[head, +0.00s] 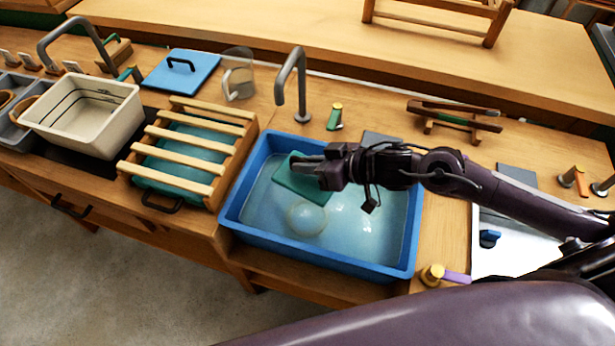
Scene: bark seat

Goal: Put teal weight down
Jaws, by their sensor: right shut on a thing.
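The teal weight (301,181) is a flat teal slab at the left side of the blue basin (318,266), over the water. My right gripper (308,168) reaches in from the right and is shut on the slab's upper right part; its fingers hide some of it. I cannot tell whether the slab touches the water or the things in it. A round, pale, see-through object (306,218) sits in the water just below the slab. My left gripper does not show.
A grey tap (291,84) rises behind the basin. A slatted wooden rack (187,152) stands left of it, with a cream tub (87,113) farther left. A wooden stand (454,117) is at the back right. The basin's right half is open water, partly under my arm.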

